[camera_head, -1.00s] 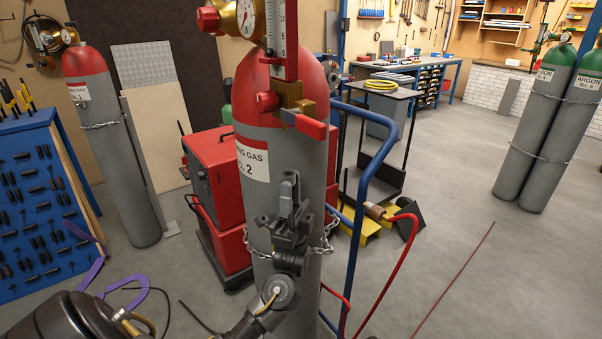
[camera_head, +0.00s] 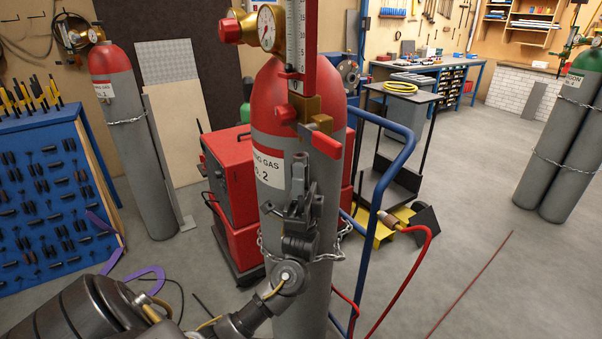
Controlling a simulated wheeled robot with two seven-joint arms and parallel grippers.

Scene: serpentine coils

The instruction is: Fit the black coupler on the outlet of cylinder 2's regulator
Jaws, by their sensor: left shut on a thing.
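Cylinder 2 (camera_head: 272,215) stands upright in the middle, grey with a red shoulder. Its brass regulator (camera_head: 249,30) carries a round gauge, an upright scaled flow tube (camera_head: 296,45) and, below that, a brass outlet block (camera_head: 306,107) with a red lever (camera_head: 327,146). My left gripper (camera_head: 299,180) is in front of the cylinder, just below the outlet block and lever. It is shut on a small dark part, apparently the black coupler, which the fingers mostly hide. I cannot tell whether that part touches the outlet. My right gripper is out of view.
A chain (camera_head: 338,255) runs around cylinder 2, beside a blue trolley frame (camera_head: 386,178). A red hose (camera_head: 405,285) with a brownish end lies to the right. A red machine (camera_head: 232,180) stands behind. Cylinder 1 (camera_head: 145,170) and a blue tool board (camera_head: 50,200) are left.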

